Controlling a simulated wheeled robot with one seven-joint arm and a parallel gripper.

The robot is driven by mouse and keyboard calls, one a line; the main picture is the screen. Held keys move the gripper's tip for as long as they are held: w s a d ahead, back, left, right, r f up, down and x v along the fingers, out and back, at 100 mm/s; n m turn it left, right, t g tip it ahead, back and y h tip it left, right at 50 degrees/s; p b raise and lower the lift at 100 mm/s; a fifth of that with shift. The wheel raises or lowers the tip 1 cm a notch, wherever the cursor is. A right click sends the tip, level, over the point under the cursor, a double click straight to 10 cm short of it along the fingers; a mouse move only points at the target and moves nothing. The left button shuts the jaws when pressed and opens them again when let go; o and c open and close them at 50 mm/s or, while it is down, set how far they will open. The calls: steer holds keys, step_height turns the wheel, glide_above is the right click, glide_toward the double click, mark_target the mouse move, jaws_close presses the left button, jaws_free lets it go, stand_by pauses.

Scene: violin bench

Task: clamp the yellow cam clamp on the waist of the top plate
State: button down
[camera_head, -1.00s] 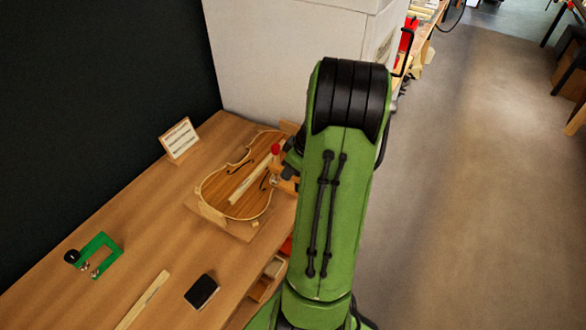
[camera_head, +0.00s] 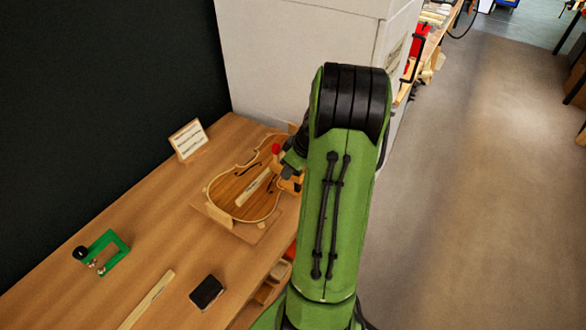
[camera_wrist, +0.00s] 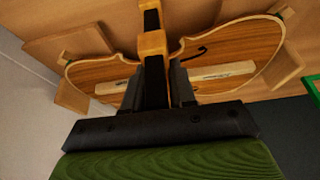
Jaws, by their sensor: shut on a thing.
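The violin top plate (camera_head: 230,187) lies on a wooden cradle on the bench, with a pale wooden bar along its middle; the plate also fills the wrist view (camera_wrist: 225,52). My gripper (camera_wrist: 155,84) is shut on the yellow cam clamp (camera_wrist: 152,43), which has a dark bar and orange-yellow jaws. The clamp lies across the waist of the plate in the wrist view. In the head view the clamp (camera_head: 291,183) is at the plate's right edge, with a red knob above it, partly hidden by my arm. I cannot tell whether its jaws touch the plate.
A green clamp (camera_head: 118,245), a black box (camera_head: 206,292) and a wooden strip (camera_head: 150,300) lie on the left and front of the bench. A small sign (camera_head: 188,140) stands behind the plate. A white cabinet (camera_head: 290,60) rises at the back.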

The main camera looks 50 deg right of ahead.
steer(key=shift+w+a, duration=0.1)
steer(key=shift+w, duration=0.95)
steer(key=c, duration=0.8)
jaws_free()
steer(key=shift+c, duration=0.2)
steer(key=p+v, duration=0.4)
steer(key=v, duration=1.1)
steer(key=shift+r, duration=0.35)
